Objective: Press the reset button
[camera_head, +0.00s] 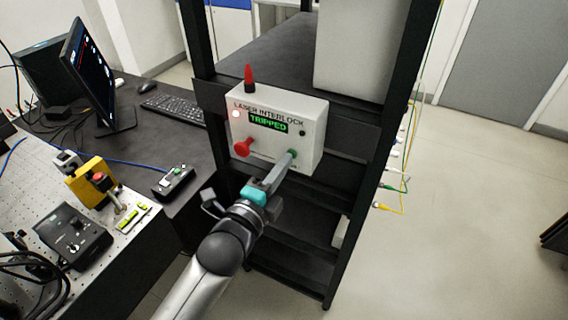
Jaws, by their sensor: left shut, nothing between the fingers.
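The laser interlock box (312,112) is a pale box on the front of a black rack. Its display (268,123) reads TRIPPED in green letters. My right gripper is not in view.
A red beacon (249,78) stands on top of the box. Black rack posts (379,150) flank it. To the left are a desk with a monitor (95,75), a keyboard (174,107), a small black controller (174,182) and an optical bench.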

